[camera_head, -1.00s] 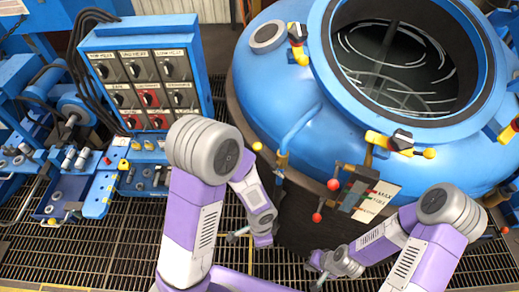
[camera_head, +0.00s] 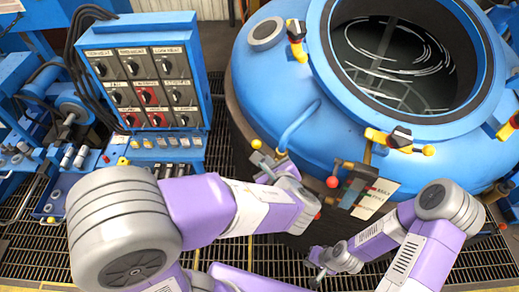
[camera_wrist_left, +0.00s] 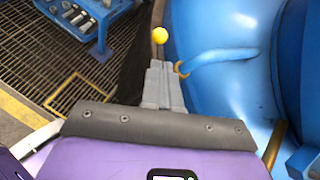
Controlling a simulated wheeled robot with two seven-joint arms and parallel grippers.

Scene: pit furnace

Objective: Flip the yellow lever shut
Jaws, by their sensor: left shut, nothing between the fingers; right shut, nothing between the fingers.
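The yellow lever shows as its round yellow knob (camera_head: 256,144) beside the blue pipe on the furnace's near left side. Most of its stem is hidden behind my left gripper (camera_head: 260,160). That gripper is shut and empty, with its tips just below the knob in the head view. In the left wrist view the knob (camera_wrist_left: 159,35) sits just beyond the tips of the shut fingers (camera_wrist_left: 158,66); I cannot tell whether they touch. My right gripper (camera_head: 318,270) is shut and empty, low over the floor grating, away from the lever.
The blue furnace (camera_head: 300,110) with its open round mouth fills the right. A red-knobbed lever (camera_head: 332,182) and a MAX gauge plate (camera_head: 376,198) are right of my left gripper. A switch panel (camera_head: 148,75) stands at left. Yellow clamps (camera_head: 399,140) sit around the rim.

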